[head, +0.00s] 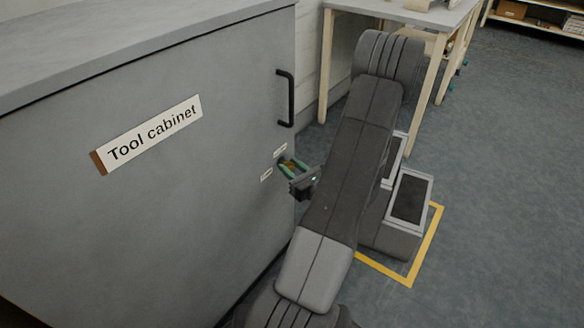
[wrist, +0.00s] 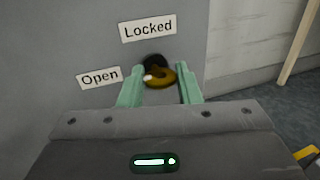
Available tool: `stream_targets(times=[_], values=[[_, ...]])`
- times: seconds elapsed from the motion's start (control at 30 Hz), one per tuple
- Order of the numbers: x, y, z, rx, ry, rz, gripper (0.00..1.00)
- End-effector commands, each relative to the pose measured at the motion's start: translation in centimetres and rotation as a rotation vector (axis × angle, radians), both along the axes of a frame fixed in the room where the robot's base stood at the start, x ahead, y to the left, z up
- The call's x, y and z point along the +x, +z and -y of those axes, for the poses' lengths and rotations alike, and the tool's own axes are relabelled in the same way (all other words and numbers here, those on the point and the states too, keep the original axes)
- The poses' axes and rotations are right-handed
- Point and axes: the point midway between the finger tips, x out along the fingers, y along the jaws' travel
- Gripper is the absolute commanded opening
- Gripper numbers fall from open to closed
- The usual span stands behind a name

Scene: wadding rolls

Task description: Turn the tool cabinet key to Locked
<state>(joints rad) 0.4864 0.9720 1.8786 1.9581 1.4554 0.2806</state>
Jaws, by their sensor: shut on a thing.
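The grey tool cabinet (head: 200,190) fills the left of the head view. Its door has a "Locked" label (wrist: 148,28) above the lock and an "Open" label (wrist: 100,77) to the lock's left. The brass key (wrist: 162,80) is in the dark round keyhole (wrist: 153,61). My gripper (wrist: 161,74) has a green finger on each side of the key's bow and is shut on it. In the head view my gripper (head: 293,167) is against the door's right side, and the key is mostly hidden. I cannot tell exactly which label the key points at.
A black door handle (head: 286,98) stands out above the lock. A pale-legged table (head: 440,60) is behind, to the right of the cabinet. A yellow line (head: 425,250) marks the floor on the right. Open blue-grey floor (head: 510,170) lies further right.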

Motion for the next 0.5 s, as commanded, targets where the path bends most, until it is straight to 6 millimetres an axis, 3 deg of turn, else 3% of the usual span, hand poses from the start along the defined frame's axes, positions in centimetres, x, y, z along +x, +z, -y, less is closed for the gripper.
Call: stream_targets(times=[0.5], values=[[0.09, 0.75, 0.07, 0.185, -0.001, -0.257, 0.08]])
